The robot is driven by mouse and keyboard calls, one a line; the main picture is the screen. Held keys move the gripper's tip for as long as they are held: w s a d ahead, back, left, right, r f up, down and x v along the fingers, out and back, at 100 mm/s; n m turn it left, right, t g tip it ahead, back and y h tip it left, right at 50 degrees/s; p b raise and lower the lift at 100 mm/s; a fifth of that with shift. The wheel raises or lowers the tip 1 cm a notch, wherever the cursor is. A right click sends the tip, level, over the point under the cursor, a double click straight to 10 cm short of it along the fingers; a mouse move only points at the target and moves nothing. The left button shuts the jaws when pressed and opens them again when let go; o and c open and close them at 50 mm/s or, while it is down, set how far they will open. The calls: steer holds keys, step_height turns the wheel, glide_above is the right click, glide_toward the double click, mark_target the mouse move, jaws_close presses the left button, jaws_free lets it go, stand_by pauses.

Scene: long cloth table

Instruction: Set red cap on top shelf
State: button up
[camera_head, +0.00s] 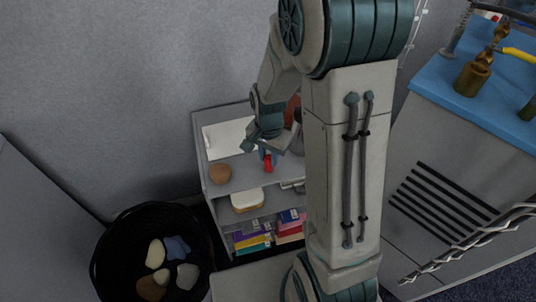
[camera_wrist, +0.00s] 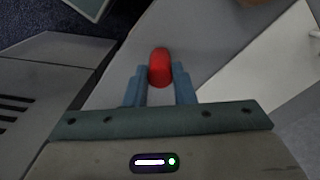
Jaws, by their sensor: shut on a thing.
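A small red cap (camera_wrist: 160,65) shows between my two blue fingers in the wrist view. My gripper (camera_wrist: 158,75) is shut on it, and the cap sticks out past the fingertips. In the head view my gripper (camera_head: 265,156) points down over the grey shelf unit's top shelf (camera_head: 240,172), with the red cap (camera_head: 267,163) at its tips. I cannot tell whether the cap touches the shelf surface. My arm hides the right side of the shelf unit.
On the top shelf are a white panel (camera_head: 227,137) and a brown round object (camera_head: 220,174). Lower down are a bread-like block (camera_head: 247,200) and colourful books (camera_head: 252,240). A black basket (camera_head: 120,225) stands front left. A blue-topped cabinet (camera_head: 440,85) is at right.

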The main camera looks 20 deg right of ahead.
mark_target(269, 157)
steer(key=shift+f, duration=0.25)
steer(key=o, duration=1)
steer(key=shift+r, duration=0.1)
steer(key=shift+c, duration=0.2)
step_height(269, 157, up, 12)
steer(key=p, duration=0.2)
steer(key=s+r+n+t, duration=0.1)
steer(key=s+r+n, duration=0.1)
steer(key=s+n, duration=0.2)
steer(key=s+r+n+t, duration=0.1)
steer(key=s+r+n, duration=0.2)
steer(key=s, duration=0.6)
steer(key=shift+d+r+n, duration=0.2)
steer(key=shift+r+n, duration=0.1)
steer(key=shift+n, duration=0.7)
